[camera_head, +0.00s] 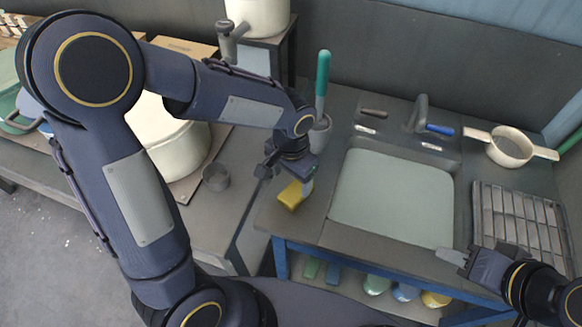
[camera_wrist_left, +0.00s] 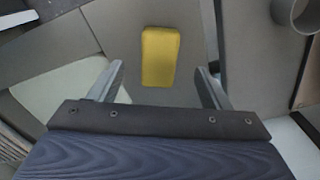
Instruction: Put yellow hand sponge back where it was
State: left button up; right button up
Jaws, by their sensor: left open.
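The yellow hand sponge (camera_head: 290,196) lies on the counter just left of the sink, near the counter's front left edge. In the left wrist view the whole sponge (camera_wrist_left: 160,57) shows on the grey counter, ahead of the fingertips and roughly between their lines. My left gripper (camera_head: 301,184) is above and beside the sponge; its two fingers (camera_wrist_left: 162,75) are spread with nothing between them. My right gripper (camera_head: 452,256) is at the sink's front right corner, away from the sponge; its finger opening is too small to tell.
The sink (camera_head: 392,196) has a faucet (camera_head: 420,112) behind it. A cup with a green-handled brush (camera_head: 322,80) stands behind the sponge. A dish rack (camera_head: 518,222) and a strainer (camera_head: 510,146) are at the right. A small grey cup (camera_head: 216,177) is on the left counter.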

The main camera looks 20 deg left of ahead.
pick_arm(q)
jog(key=s+a+r+n+t+h, duration=0.3)
jog(key=s+a+r+n+t, duration=0.2)
jog(key=s+a+r, duration=0.3)
jog(key=s+r+n, duration=0.1)
jog(key=s+r, duration=0.2)
jog(key=s, duration=0.3)
jog(key=shift+s+a+n+t+h, duration=0.2)
jog(key=shift+s+n+t+h, duration=0.1)
jog(key=shift+h, duration=0.1)
